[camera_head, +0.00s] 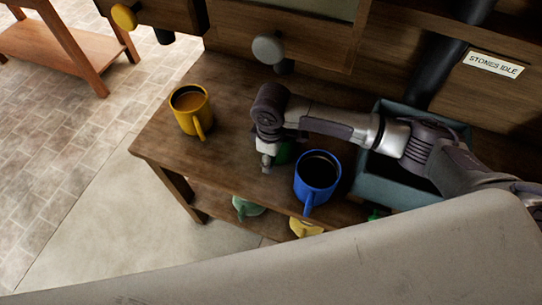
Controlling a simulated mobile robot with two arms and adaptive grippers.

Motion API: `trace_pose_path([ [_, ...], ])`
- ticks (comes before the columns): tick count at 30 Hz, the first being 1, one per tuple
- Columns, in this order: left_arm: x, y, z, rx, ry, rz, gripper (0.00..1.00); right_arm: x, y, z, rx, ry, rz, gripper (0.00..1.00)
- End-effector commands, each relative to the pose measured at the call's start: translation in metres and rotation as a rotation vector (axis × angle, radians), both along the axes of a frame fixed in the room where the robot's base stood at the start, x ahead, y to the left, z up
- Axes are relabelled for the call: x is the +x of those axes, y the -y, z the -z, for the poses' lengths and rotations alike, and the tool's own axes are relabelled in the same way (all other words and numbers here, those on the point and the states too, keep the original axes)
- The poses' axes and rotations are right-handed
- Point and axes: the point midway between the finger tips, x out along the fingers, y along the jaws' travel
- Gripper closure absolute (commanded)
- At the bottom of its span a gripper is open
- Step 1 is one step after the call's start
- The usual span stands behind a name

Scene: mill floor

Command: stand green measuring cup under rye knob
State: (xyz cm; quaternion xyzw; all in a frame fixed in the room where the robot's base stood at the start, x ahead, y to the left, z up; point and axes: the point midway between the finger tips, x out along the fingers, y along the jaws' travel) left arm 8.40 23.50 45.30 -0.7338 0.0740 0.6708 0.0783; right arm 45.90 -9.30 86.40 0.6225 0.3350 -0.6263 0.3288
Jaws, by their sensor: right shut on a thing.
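My right gripper (268,160) reaches in from the right over the wooden table (230,92) and points down. I cannot tell whether the cup touches the tabletop. A grey knob (267,49) is on the wooden front behind the table, above and behind the gripper. A yellow knob (124,16) is farther left. No label shows which knob is rye. My left gripper is not in view.
A yellow mug (189,112) stands at the table's left, and a blue mug (317,174) stands close right of the gripper. A blue-grey crate (385,187) lies under my arm. A pale green cup (247,207) and yellow cup (305,227) are on the shelf below.

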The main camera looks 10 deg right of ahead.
Motion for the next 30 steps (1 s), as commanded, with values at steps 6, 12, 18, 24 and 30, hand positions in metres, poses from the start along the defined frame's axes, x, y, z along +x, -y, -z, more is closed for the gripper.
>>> trace_pose_path([
  [6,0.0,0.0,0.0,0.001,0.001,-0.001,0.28,0.0,0.0,0.0,0.0,0.0,0.0,1.0],
  [12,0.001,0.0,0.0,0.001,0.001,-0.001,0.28,0.0,0.0,0.0,0.0,0.0,0.0,0.28],
  [18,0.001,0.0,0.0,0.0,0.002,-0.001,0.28,0.0,0.0,0.0,0.0,0.0,0.0,0.23],
  [24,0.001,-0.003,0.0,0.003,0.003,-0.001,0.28,0.0,0.0,-0.004,0.0,0.0,0.0,0.23],
  [30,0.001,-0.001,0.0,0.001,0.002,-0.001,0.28,0.001,0.0,-0.035,0.001,0.003,0.0,0.23],
])
